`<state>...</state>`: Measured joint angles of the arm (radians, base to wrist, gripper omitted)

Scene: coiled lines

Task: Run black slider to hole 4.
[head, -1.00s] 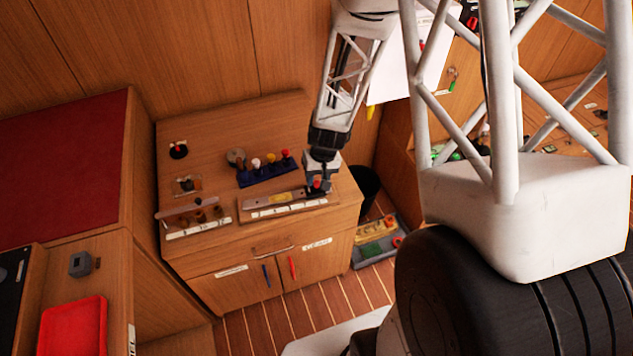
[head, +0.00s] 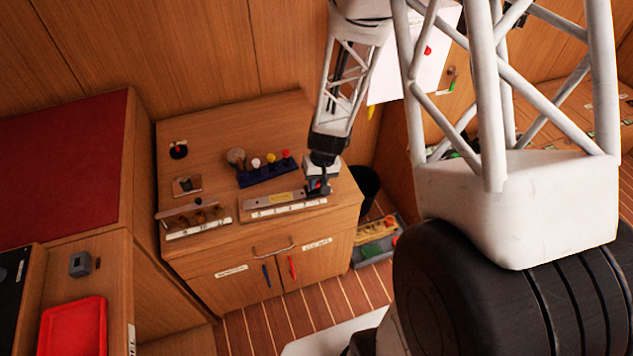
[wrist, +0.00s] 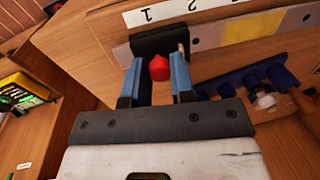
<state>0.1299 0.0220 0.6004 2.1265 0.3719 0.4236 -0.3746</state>
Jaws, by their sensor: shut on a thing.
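The black slider (wrist: 158,42) is a dark block at one end of a flat grey rail with a yellow section (wrist: 250,28). In the head view the rail (head: 258,202) lies along the cabinet top, and the slider is at its right end, mostly hidden by my gripper (head: 317,188). A white numbered strip (head: 288,208) runs along the rail's front; hole 4 cannot be picked out.
A dark blue holder (head: 262,178) with coloured knobs stands behind the rail. A second labelled strip (head: 198,229) with brown pieces lies to the left. The cabinet's right edge is close to my gripper. A black bin (head: 367,187) stands beyond it.

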